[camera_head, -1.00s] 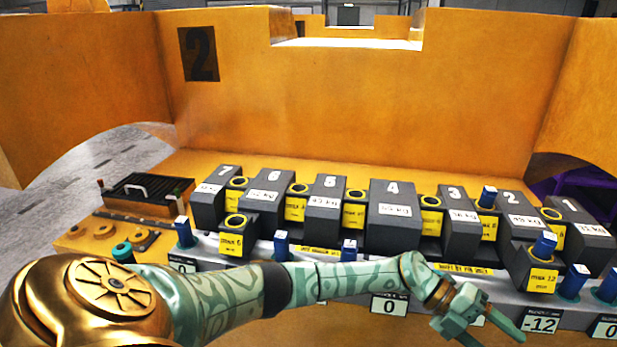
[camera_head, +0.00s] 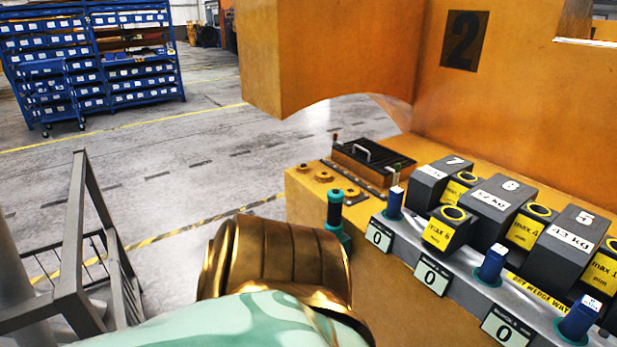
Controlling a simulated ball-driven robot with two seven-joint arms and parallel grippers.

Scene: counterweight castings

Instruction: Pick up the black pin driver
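A small upright tool with a black middle and teal ends, which looks like the black pin driver (camera_head: 334,211), stands at the near left corner of the orange bench. Its lower end sits in or on a teal holder (camera_head: 341,238); I cannot tell how deep. My arm's gold and pale green links fill the bottom middle, below and left of the tool. Neither of my grippers shows in this view.
The orange bench (camera_head: 300,205) carries a dark grate with a handle (camera_head: 365,160), grey numbered castings (camera_head: 495,205), yellow-labelled blocks and blue pins (camera_head: 492,263). Grey railings (camera_head: 75,255) stand at left. A blue shelf rack (camera_head: 95,65) is at the back left.

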